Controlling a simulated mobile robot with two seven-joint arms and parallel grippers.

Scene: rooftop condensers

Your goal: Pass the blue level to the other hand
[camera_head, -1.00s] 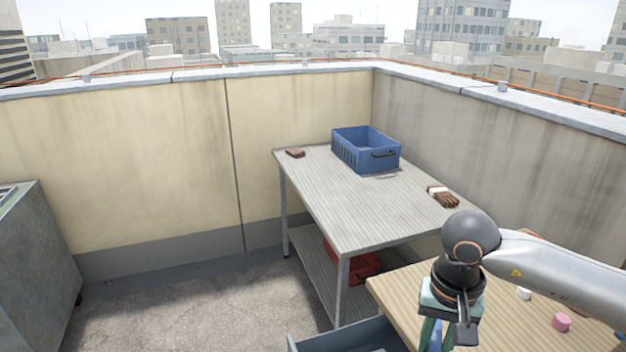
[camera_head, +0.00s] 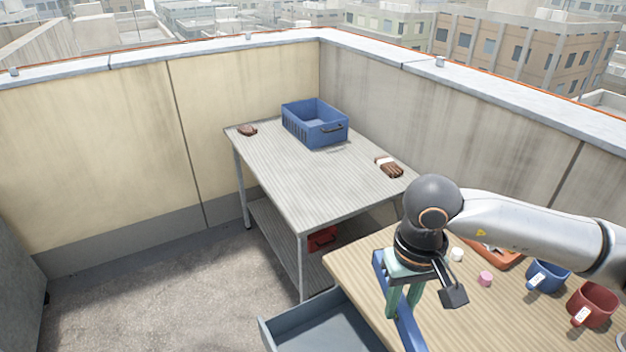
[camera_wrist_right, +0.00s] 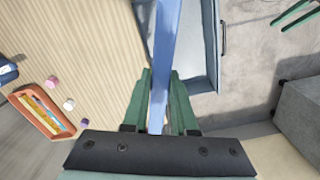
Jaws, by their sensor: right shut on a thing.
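The blue level (camera_head: 409,332) is a long, straight blue bar. My right gripper (camera_head: 403,308) points down and is shut on it, above the near left part of the wooden table. In the right wrist view the level (camera_wrist_right: 167,30) runs up from between the green fingers (camera_wrist_right: 160,82) and out of the top edge. My left gripper is outside the head view. Two parted green fingers (camera_wrist_right: 296,12) at the top right of the right wrist view look like its own; they are apart from the level.
The wooden table (camera_head: 350,258) bears a blue mug (camera_head: 547,275), a red mug (camera_head: 591,304), small pink and white pieces and an orange tray (camera_head: 497,252). A grey open drawer (camera_head: 318,330) lies below. A grey table (camera_head: 285,185) behind holds a blue crate (camera_head: 314,127) and a glove (camera_head: 389,167).

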